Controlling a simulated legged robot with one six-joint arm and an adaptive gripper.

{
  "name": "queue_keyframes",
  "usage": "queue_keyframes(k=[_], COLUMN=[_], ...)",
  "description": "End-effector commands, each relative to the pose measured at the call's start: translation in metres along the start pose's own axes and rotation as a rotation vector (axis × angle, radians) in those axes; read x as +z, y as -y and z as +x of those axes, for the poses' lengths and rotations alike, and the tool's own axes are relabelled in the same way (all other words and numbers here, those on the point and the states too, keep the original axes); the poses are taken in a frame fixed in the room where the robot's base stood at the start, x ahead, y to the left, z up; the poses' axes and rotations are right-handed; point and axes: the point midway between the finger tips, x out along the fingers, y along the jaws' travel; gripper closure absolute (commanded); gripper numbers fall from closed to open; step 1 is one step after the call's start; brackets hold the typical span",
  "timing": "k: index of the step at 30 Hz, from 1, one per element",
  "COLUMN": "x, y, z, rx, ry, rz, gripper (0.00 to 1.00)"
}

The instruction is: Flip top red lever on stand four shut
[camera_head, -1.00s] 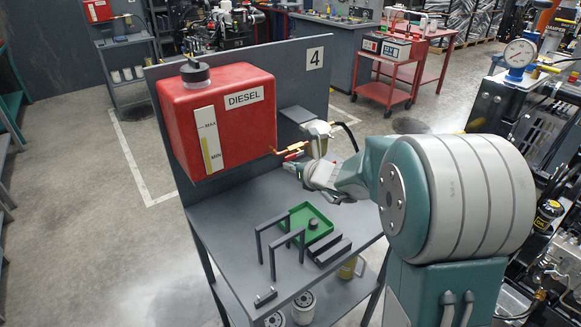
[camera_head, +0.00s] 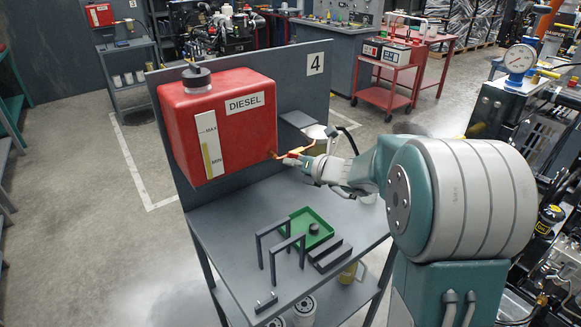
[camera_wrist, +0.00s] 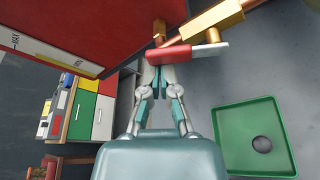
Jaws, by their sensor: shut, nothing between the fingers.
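The red lever (camera_wrist: 209,50) shows in the wrist view as a red handle with a pale metal part, lying roughly crosswise beside the brass pipework (camera_wrist: 215,20). In the head view the lever (camera_head: 299,151) is a small red-orange piece at the right of the red diesel tank (camera_head: 222,120) on the stand marked 4. My gripper (camera_wrist: 160,70) is shut and empty, its fingertips right at the lever's left part in the wrist view. Whether they touch it I cannot tell. In the head view my gripper (camera_head: 300,162) is just below the lever, which it partly hides.
The grey stand table (camera_head: 225,225) lies below, with a green tray (camera_head: 318,222), dark handles (camera_head: 262,245) and bars on it. A grey panel (camera_head: 310,95) rises behind the tank. A red cart (camera_head: 385,95) stands farther back on the floor.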

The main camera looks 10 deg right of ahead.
Motion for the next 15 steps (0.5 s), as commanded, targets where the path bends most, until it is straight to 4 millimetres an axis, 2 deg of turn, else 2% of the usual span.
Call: queue_keyframes(k=[15], x=[0.022], y=[-0.002], z=[-0.007], rx=[0.160], ry=[0.001], rz=[0.462], gripper=[1.00])
